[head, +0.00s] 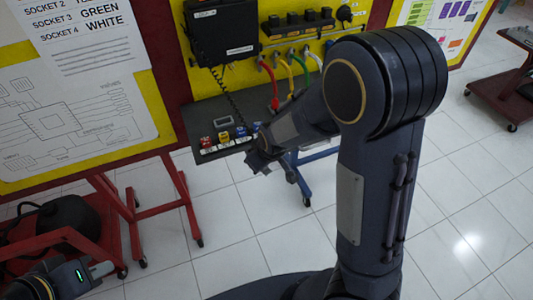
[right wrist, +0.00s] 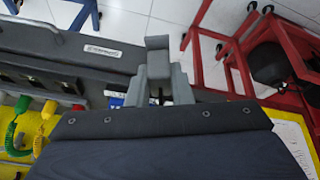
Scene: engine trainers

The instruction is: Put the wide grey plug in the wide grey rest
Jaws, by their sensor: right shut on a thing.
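My right gripper (head: 266,158) is over the near edge of the dark shelf (head: 195,158) in the head view. In the right wrist view, my right gripper (right wrist: 158,92) is shut on a grey block (right wrist: 158,62), which looks like the wide grey plug. The plug cannot be made out in the head view. The fingers and forearm cover part of the shelf's right side. I cannot pick out the wide grey rest in either view. My left gripper (head: 100,269) is at the bottom left, far from the shelf; its jaw opening is unclear.
Red (head: 207,142), yellow (head: 224,137) and blue (head: 241,133) small blocks stand along the shelf. Coloured cords and a black box (head: 221,30) hang on the yellow board above. A red stand (head: 184,190) is at left. The tiled floor in front is clear.

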